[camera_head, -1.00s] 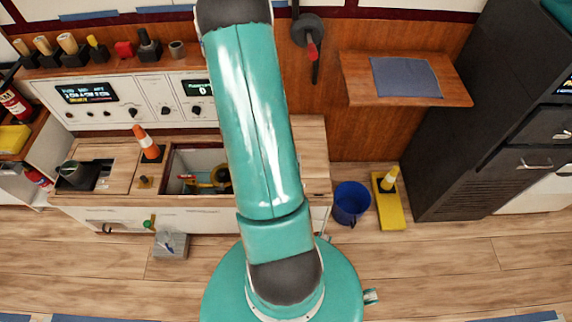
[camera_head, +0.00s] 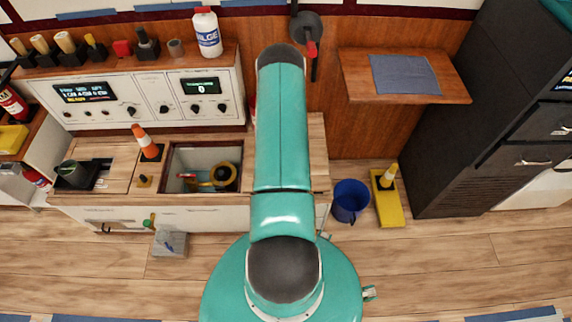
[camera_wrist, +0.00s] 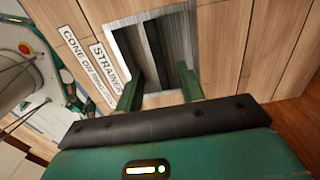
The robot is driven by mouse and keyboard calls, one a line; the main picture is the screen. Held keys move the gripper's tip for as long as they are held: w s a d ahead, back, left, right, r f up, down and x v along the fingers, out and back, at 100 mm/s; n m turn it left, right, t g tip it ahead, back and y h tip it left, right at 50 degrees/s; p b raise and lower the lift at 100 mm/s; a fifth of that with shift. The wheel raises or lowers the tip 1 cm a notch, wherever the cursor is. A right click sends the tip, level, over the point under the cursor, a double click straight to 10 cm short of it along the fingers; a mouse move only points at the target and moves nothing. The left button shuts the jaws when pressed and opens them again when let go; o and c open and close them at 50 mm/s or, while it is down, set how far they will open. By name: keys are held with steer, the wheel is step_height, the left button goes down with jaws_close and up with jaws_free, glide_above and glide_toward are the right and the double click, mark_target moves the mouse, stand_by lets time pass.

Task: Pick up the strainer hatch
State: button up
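In the wrist view, a square grey metal piece with dark bands (camera_wrist: 157,45) is set in the wooden top, beside a label reading "STRAINER". I take it for the strainer hatch; whether it is a lid or a framed recess I cannot tell. My gripper (camera_wrist: 158,88) is open, its two green fingers apart over the near part of this metal square. Nothing shows held between them, and whether they touch it is unclear. In the head view my arm covers that part of the counter, so the hatch and my gripper are hidden there.
Left of my arm, an open compartment (camera_head: 168,180) in the counter holds yellow and dark parts. An orange cone (camera_head: 146,143) stands beside it. A blue bucket (camera_head: 350,201) and yellow wet-floor item (camera_head: 388,206) stand right. A white bottle (camera_head: 207,33) stands above the panel.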

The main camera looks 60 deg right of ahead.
step_height(320, 180, down, 5)
steer(key=shift+w+a+f, duration=0.1)
steer(key=shift+f, duration=0.05)
jaws_close()
stand_by(1.5)
